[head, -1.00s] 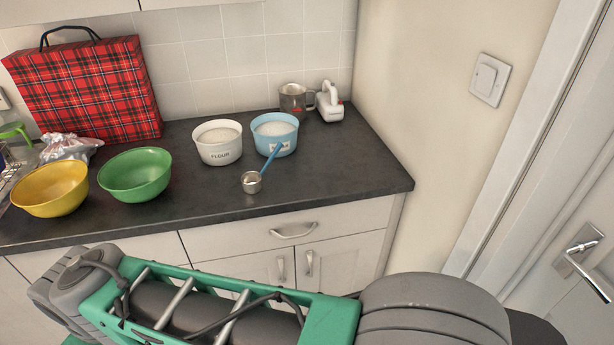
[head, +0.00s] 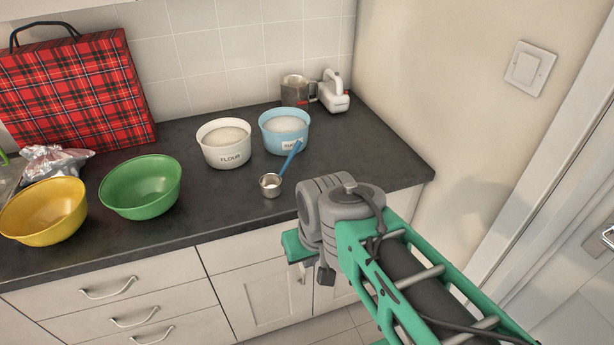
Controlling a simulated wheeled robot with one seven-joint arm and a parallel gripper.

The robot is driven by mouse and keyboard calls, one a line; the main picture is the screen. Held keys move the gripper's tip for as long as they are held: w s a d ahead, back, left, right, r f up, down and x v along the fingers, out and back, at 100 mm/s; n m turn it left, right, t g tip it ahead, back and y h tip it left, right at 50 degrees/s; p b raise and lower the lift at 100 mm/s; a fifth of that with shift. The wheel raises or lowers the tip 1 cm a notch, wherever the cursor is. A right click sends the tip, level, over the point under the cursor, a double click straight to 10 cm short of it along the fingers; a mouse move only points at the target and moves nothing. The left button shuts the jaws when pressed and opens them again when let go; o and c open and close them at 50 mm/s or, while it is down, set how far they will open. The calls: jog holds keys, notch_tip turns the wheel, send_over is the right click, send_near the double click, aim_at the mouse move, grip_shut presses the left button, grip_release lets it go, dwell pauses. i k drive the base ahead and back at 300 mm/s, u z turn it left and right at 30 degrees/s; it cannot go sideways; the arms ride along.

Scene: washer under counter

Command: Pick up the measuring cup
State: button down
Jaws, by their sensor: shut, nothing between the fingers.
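A small metal measuring cup (head: 270,187) with a long blue handle sits near the front of the dark counter. Its handle slants up and right toward the light blue sugar bowl (head: 285,133). I cannot tell whether the handle touches that bowl. My arm reaches in from the lower right, and its grey joint is in front of the counter edge, right of and below the cup. The cup is fully visible and apart from my arm. My gripper's fingers do not show.
A white flour bowl (head: 224,145), a green bowl (head: 141,188) and a yellow bowl (head: 44,210) stand on the counter (head: 219,205). A metal mug (head: 295,90) and a white appliance (head: 333,92) are at the back right. A red plaid bag (head: 75,90) stands left. Drawers lie below the counter edge.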

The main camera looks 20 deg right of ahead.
aim_at(271, 183)
jog(key=z, duration=0.35)
jog(key=i, duration=0.3)
jog(key=u, duration=1.9)
jog(key=i, duration=0.5)
jog(key=z, duration=0.05)
